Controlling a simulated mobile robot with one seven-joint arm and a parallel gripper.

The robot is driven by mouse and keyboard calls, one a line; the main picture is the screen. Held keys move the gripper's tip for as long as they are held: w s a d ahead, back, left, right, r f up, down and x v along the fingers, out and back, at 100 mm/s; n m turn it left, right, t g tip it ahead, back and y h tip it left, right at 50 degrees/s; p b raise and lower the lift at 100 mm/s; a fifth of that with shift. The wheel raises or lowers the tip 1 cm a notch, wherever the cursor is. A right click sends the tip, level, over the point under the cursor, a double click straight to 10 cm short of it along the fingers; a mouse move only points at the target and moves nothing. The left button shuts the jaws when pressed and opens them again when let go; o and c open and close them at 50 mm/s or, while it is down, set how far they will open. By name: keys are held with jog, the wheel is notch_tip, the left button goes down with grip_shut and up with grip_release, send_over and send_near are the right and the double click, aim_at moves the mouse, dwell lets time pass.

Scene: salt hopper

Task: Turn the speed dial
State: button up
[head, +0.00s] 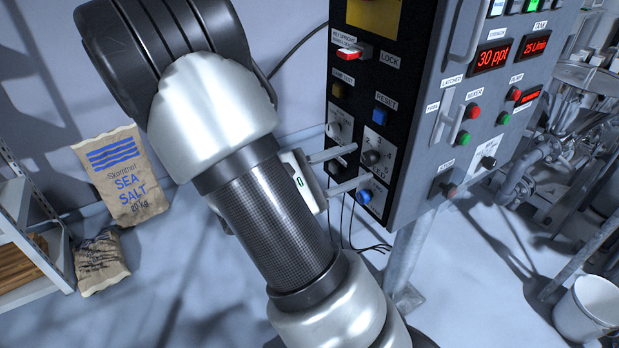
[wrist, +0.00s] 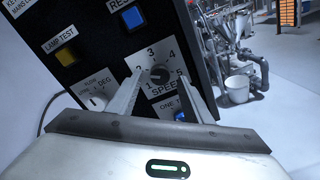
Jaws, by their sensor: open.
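The speed dial (wrist: 160,74) is a dark round knob on a white plate marked with numbers and the word SPEED. In the head view the speed dial (head: 372,157) sits low on the black side panel of the control cabinet. My gripper (head: 362,165) is open, its two pale fingers reaching toward the panel. In the wrist view the fingers of my gripper (wrist: 162,78) frame the dial left and right, with a gap on each side. I cannot tell how far the tips are from the panel. The fingers cover parts of the plate.
A blue RESET button (head: 380,116) is just above the dial, and a blue button (head: 365,196) just below. A small knob (wrist: 97,99) lies left of it. A red switch (head: 348,54) is higher up. Salt sacks (head: 122,176) stand at left; a white bucket (head: 588,308) at right.

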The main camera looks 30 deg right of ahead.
jog(key=s+a, duration=0.1)
jog(key=a, duration=1.3)
jog(key=shift+a+r+p, duration=0.2)
jog(key=shift+a+p, duration=0.05)
jog(key=shift+p, duration=0.05)
jog(key=s+d+r+m+g+y+p, duration=0.2)
jog(key=s+r+m+g+y+p, duration=0.2)
jog(key=s+r+m+y+p, duration=0.45)
jog(key=s+a+r+m+t+y+p, duration=0.2)
jog(key=a+r+t+y, duration=0.6)
jog(key=r, duration=0.4)
jog(key=shift+m+y+p, duration=0.55)
jog(key=shift+m+p, duration=0.1)
jog(key=shift+m, duration=0.2)
